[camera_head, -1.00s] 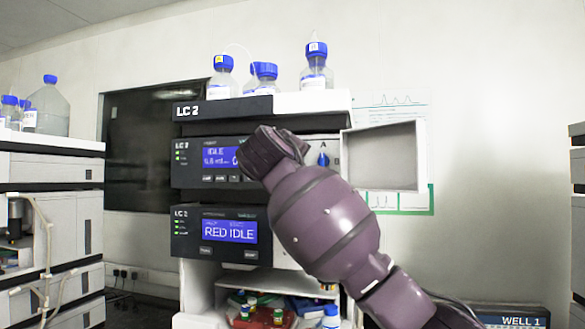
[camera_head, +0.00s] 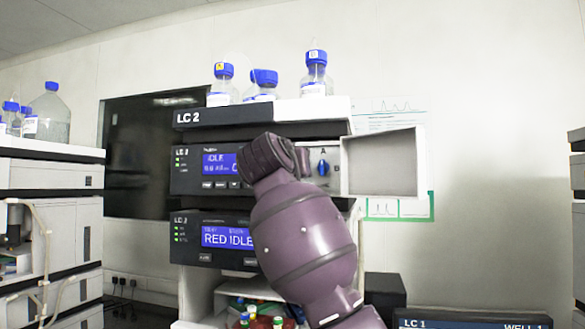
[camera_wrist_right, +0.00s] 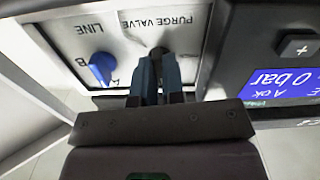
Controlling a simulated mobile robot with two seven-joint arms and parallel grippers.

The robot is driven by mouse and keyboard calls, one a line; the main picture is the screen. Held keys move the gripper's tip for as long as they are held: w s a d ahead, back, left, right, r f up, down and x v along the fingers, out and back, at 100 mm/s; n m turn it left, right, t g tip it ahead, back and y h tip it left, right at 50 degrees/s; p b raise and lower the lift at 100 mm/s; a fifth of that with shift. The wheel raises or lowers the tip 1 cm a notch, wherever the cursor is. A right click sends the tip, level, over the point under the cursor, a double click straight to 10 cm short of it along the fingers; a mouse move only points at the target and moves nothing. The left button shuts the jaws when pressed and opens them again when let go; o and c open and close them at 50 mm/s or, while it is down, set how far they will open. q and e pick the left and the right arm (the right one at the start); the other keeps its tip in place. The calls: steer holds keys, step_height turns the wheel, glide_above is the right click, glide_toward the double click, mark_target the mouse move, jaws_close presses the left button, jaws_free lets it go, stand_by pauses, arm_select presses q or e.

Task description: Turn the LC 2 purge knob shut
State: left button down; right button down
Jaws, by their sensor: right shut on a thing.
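The LC 2 stack (camera_head: 245,108) stands in the middle of the head view. Its upper module (camera_head: 190,178) has a blue display reading IDLE. My right arm covers part of the panel, and my right gripper's fingers are hidden there. In the right wrist view, the right gripper (camera_wrist_right: 158,68) has its two teal fingers against the panel below the PURGE VALVE label. They are closed about the purge knob (camera_wrist_right: 158,52), of which only a dark bit shows between the tips. Its turn angle cannot be told. My left gripper is not in view.
A blue LINE knob (camera_head: 323,168) marked A and B sits beside the purge valve; it also shows in the right wrist view (camera_wrist_right: 101,69). An open door (camera_head: 385,165) stands to its right. Blue-capped bottles (camera_head: 317,72) stand on top. Another stack (camera_head: 50,200) is at left.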

steer(key=shift+m, duration=0.5)
steer(key=c, duration=1.2)
jaws_free()
steer(key=b+v, duration=0.2)
steer(key=v, duration=0.9)
steer(key=shift+w, duration=0.1)
